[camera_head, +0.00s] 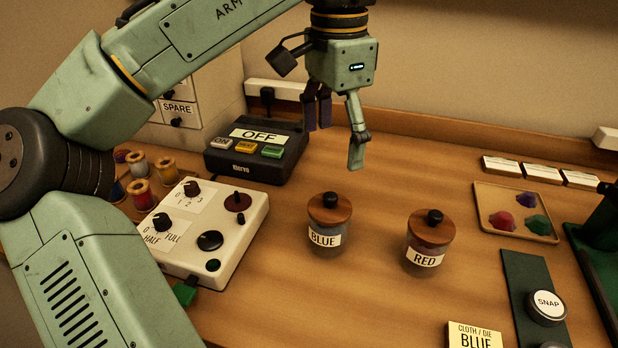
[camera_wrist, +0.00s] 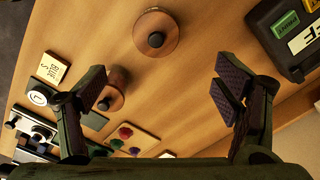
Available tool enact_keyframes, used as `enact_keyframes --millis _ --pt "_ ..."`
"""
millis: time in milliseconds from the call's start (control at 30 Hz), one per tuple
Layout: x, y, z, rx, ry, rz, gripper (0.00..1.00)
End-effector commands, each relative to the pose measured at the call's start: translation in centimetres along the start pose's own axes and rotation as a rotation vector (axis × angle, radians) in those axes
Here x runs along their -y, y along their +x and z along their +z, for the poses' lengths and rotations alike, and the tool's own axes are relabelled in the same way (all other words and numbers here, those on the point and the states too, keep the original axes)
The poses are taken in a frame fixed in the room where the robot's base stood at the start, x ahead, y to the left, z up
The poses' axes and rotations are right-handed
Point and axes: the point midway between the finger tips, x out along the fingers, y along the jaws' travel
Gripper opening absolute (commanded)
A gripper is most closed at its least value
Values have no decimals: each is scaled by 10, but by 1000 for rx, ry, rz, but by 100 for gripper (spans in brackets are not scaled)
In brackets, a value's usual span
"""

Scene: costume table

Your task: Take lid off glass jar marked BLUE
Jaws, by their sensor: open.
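The glass jar marked BLUE (camera_head: 324,239) stands upright on the table, with its wooden lid (camera_head: 330,207) and black knob on top. In the wrist view its lid (camera_wrist: 157,34) is at the top middle; the label is hidden there. My gripper (camera_head: 338,132) is open and empty, pointing down above and behind the jar, apart from it. In the wrist view my gripper's fingers (camera_wrist: 165,88) are spread wide with bare table between them.
A lidded jar marked RED (camera_head: 424,257) stands just right. A white control box (camera_head: 200,265) and a dark box marked OFF (camera_head: 240,165) stand left.

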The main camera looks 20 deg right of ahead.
Motion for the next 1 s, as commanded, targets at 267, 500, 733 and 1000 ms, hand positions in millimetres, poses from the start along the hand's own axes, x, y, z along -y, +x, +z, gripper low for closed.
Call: enact_keyframes --millis 267,500,733,1000 --pt "-5 34 5 30 4 22 83" --pt "-4 56 5 28 1 18 83" --pt "-6 84 7 30 -1 17 83" --pt "-7 108 7 27 1 16 83"
